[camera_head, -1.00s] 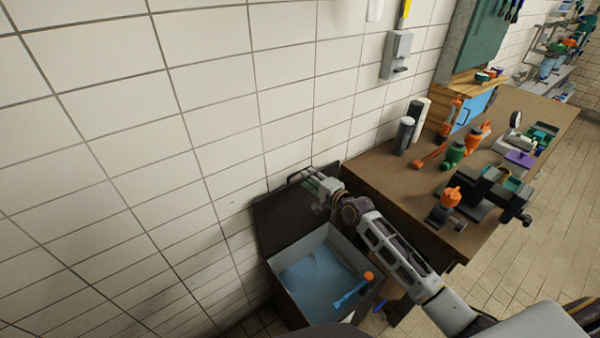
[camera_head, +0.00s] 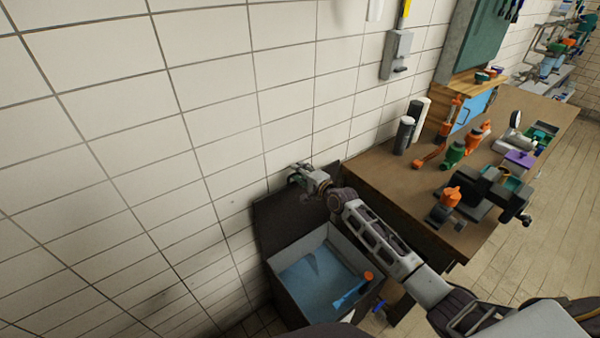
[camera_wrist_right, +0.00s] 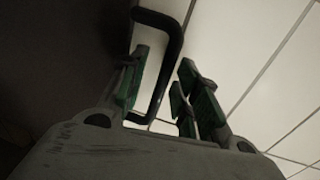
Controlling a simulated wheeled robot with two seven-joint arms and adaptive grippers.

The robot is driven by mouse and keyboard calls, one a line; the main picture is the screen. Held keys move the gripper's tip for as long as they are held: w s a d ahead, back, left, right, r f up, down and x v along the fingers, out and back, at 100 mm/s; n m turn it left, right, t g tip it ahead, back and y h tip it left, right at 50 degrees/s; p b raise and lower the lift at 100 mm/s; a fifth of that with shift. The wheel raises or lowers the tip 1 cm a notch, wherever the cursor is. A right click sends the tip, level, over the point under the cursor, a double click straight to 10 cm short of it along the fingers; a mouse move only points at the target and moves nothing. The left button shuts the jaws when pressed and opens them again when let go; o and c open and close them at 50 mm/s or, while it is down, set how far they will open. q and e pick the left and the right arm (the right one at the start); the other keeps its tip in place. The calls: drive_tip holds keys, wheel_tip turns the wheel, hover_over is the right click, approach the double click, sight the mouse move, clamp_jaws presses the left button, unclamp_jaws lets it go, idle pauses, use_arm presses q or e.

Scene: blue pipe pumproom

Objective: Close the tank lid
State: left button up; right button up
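The tank (camera_head: 284,296) is a grey open-topped box with blue water inside, standing on the floor by the tiled wall. Its dark lid (camera_head: 272,217) stands raised at the wall side. My right gripper (camera_head: 296,177) is at the lid's top edge, close to the wall. In the right wrist view the green-padded fingers (camera_wrist_right: 168,95) are apart, and the lid's black bar handle (camera_wrist_right: 174,52) passes through the gap between them. I see no clear grip on the handle. The lid also shows as a dark surface in the right wrist view (camera_wrist_right: 60,50). My left gripper is not in view.
A brown workbench (camera_head: 385,180) stands right of the tank, with bottles, valves and a dark vise-like fixture (camera_head: 485,195). A blue tool with an orange end (camera_head: 350,292) lies at the tank's right side. The wall is close behind the lid.

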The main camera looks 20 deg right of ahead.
drive_tip(key=shift+c, duration=0.4)
clamp_jaws()
drive_tip(key=shift+s+f, duration=0.1)
drive_tip(key=shift+s, duration=0.05)
